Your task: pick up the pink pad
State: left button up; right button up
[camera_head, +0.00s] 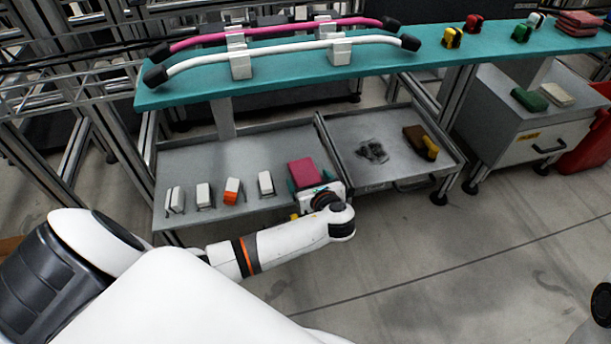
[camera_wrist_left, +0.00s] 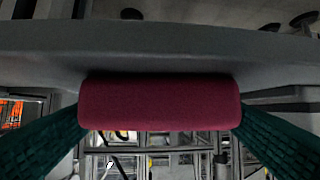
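The pink pad (camera_head: 304,172) is at the right end of the left grey tray, near its front corner. My left gripper (camera_head: 309,182) reaches it from the front, with one teal finger on each side of the pad. In the left wrist view, the pad (camera_wrist_left: 160,103) fills the gap between the teal fingers of the left gripper (camera_wrist_left: 160,112), and both fingers touch its ends. The gripper looks shut on the pad. Whether the pad's underside touches the tray is hidden. My right gripper is not in view.
The left tray (camera_head: 235,160) holds several white blocks and one orange-and-white block (camera_head: 232,190). The right tray (camera_head: 395,175) holds dark small parts (camera_head: 372,151) and a brown-and-yellow brush-like item (camera_head: 421,142). A teal shelf (camera_head: 290,72) with pink and white bars overhangs behind.

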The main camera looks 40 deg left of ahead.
pick_arm(q)
jog(key=c, duration=0.9)
